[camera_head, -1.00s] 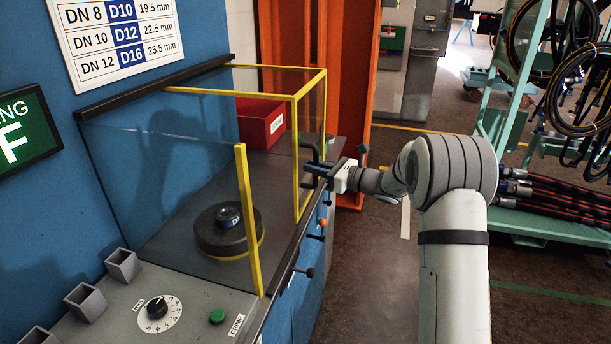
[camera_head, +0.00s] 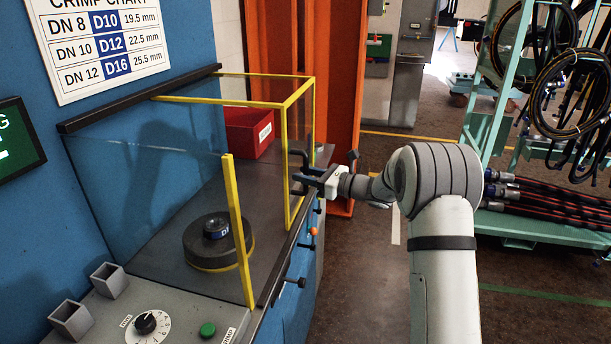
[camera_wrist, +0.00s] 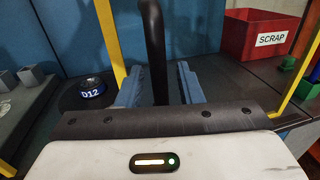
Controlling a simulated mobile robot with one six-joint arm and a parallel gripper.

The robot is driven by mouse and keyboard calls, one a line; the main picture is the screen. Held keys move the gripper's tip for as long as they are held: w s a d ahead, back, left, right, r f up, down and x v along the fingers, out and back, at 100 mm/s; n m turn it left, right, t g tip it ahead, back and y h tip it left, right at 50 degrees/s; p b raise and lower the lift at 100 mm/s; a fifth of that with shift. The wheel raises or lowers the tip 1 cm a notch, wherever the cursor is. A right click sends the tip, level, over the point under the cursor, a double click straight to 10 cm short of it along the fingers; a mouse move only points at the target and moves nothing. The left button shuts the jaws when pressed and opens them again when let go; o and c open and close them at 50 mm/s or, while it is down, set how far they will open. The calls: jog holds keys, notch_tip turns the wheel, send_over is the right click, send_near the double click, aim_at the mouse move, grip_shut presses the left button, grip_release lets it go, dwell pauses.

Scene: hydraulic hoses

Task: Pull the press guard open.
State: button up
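The press guard (camera_head: 288,165) is a clear-panelled cover with yellow edge bars over the crimping press. A dark upright handle stands at the guard's right front edge; in the wrist view the handle (camera_wrist: 154,45) is a thick black bar. My gripper (camera_head: 305,180) is at this handle. In the wrist view its two blue fingers (camera_wrist: 160,88) stand apart, one on each side of the bar. A gap shows between the bar and the right finger; contact with the left finger is unclear. A round black die (camera_head: 219,242) sits on the press bed inside the guard.
A red scrap bin (camera_head: 249,132) stands behind the guard. A control panel with a dial (camera_head: 146,323) and green button (camera_head: 208,329) is at the front left. An orange column (camera_head: 303,60) rises behind. A hose rack (camera_head: 500,110) stands right; floor between is clear.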

jog(key=b+v, duration=0.1)
jog(key=v, duration=0.6)
jog(key=shift+s+d, duration=0.2)
jog(key=shift+d, duration=0.15)
jog(key=s+a+n+g+h, duration=0.3)
jog(key=s+n+g+h, duration=0.55)
jog(key=s, duration=1.25)
jog(key=s+d+f+n+t+h, duration=0.1)
jog(key=s+d+n+h, duration=0.3)
jog(key=s, duration=0.5)
jog(key=s+d+f+n+t+h, duration=0.2)
jog(key=s+d+n+h, duration=0.2)
jog(key=s+d+n, duration=0.4)
jog(key=shift+s+f+n, duration=0.2)
jog(key=shift+s+n, duration=0.5)
jog(key=shift+n, duration=0.55)
jog(key=shift+t, duration=0.25)
